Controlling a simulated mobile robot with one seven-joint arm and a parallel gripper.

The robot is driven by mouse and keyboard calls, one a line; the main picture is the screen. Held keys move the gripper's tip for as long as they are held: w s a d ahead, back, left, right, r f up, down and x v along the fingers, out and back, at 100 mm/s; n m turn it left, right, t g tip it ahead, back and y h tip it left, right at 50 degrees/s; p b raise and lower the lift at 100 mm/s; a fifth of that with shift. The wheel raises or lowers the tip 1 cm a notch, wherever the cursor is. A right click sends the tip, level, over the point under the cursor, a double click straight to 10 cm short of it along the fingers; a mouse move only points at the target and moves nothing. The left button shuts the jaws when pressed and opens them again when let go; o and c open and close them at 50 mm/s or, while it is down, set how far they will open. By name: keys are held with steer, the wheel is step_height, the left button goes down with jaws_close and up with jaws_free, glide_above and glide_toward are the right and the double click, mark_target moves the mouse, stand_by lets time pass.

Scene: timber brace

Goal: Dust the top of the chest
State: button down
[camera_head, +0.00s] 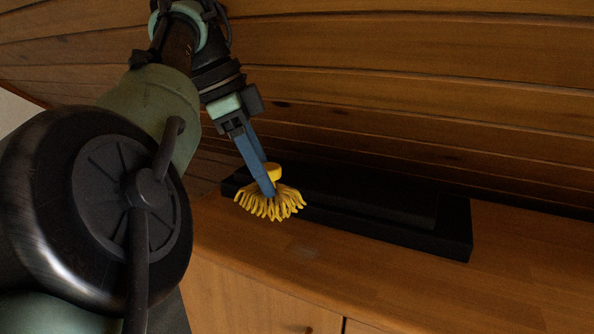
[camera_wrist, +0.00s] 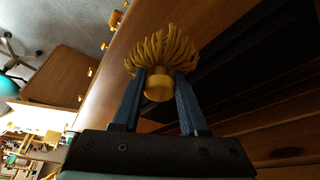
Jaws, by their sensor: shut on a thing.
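My gripper (camera_head: 267,182) has two blue fingers shut on the yellow duster (camera_head: 272,203). The duster has a round handle end between the fingertips and a fringe of yellow strands hanging down in the head view. In the wrist view, the duster (camera_wrist: 160,60) sits between the fingers of my gripper (camera_wrist: 160,88), its strands fanned away from me. The wooden chest (camera_head: 510,285) has a flat brown top with a faint greyish patch (camera_head: 304,252) just right of and below the duster. The strands are over the chest's top near its front edge; I cannot tell whether they touch it.
A long black box-like object (camera_head: 400,222) lies along the back of the chest top, close behind and right of the duster. A plank wall (camera_head: 420,80) rises behind it. The top's right part is clear. Shelves and furniture show far left in the wrist view.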

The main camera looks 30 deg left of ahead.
mark_target(260, 190)
steer(key=shift+w+d+f+b, duration=0.1)
steer(key=shift+w+f+b, duration=0.05)
steer(key=shift+f+b, duration=1.35)
steer(key=shift+w+f+b, duration=0.1)
steer(key=shift+f+b, duration=1.25)
steer(key=shift+b, duration=0.2)
steer(key=shift+f+b, duration=0.9)
steer(key=shift+f, duration=0.05)
steer(key=shift+d, duration=0.1)
